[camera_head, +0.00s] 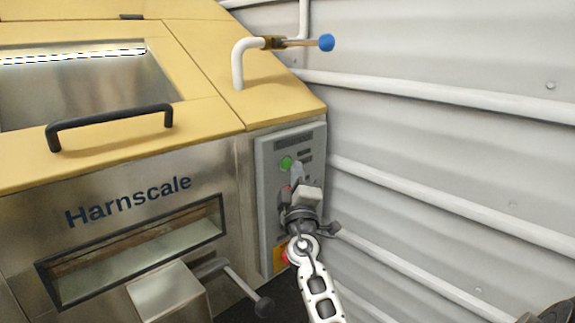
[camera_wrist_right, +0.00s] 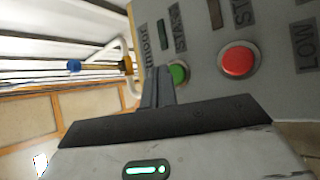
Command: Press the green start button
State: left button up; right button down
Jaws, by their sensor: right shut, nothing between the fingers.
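The green start button (camera_head: 286,162) is on the grey control panel (camera_head: 264,190) at the right end of the machine's front. It also shows in the right wrist view (camera_wrist_right: 179,73), right beside the fingertips, with its left edge close to them. My right gripper (camera_head: 297,172) is in front of the panel, its fingertips just right of the green button in the head view. Its fingers (camera_wrist_right: 158,84) are shut with nothing between them. I cannot tell whether they touch the button or panel. My left gripper is not in view.
A red button (camera_wrist_right: 239,60) sits beside the green one. The gripper hides part of the panel. A lever with a black knob (camera_head: 264,306) sticks out at lower left. A white pipe with a blue-knobbed valve (camera_head: 326,42) is above. A ribbed wall (camera_head: 450,150) stands at right.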

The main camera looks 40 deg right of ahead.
jog(key=shift+w, duration=0.15)
jog(key=shift+w, duration=0.3)
